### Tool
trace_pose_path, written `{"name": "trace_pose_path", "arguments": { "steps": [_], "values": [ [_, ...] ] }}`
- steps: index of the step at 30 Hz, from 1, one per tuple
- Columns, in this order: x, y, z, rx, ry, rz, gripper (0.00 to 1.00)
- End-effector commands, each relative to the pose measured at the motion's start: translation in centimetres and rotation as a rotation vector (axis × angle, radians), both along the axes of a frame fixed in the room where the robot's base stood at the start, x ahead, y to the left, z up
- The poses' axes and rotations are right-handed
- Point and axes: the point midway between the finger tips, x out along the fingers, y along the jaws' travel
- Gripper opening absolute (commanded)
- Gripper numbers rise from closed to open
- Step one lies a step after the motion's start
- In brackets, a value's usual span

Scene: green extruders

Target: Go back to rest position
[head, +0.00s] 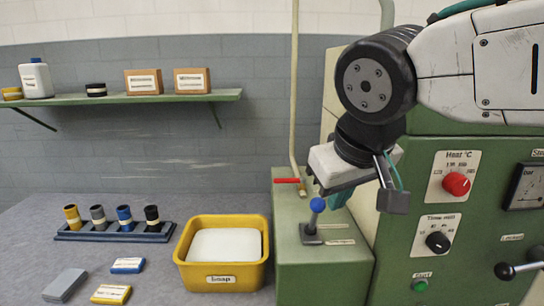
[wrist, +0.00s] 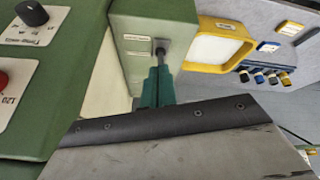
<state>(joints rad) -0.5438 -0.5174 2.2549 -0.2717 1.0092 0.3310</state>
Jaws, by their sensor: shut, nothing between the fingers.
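My gripper (head: 338,196) hangs from my arm at the right of the head view, over the low green machine housing (head: 322,262). In the wrist view its teal fingers (wrist: 158,86) are together, with nothing seen between them. A short lever with a blue ball knob (head: 317,205) stands on the housing top. In the head view the fingers are just right of and behind the knob. In the wrist view the grey lever base (wrist: 161,46) shows beyond the fingertips, and the knob is hidden. I cannot tell whether the fingers touch the lever.
The tall green machine (head: 440,200) with a red heat knob (head: 456,184) and black timer knob (head: 437,242) stands close at right. A red-handled lever (head: 287,181) is on the housing. A yellow Soap bin (head: 221,277) and a cup rack (head: 115,237) are on the bench.

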Motion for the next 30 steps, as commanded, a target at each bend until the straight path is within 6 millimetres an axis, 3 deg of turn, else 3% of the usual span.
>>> {"name": "trace_pose_path", "arguments": {
  "steps": [6, 13, 19, 30],
  "values": [
    [-5.9, -6.5, -5.7, -0.032, 0.222, -0.037, 0.00],
    [-11.6, -11.3, -9.8, 0.041, 0.367, -0.174, 0.00],
    [-12.6, -13.1, -10.2, 0.078, 0.355, -0.289, 0.00],
    [-12.5, -13.4, -10.1, 0.080, 0.351, -0.304, 0.00]
  ]
}}
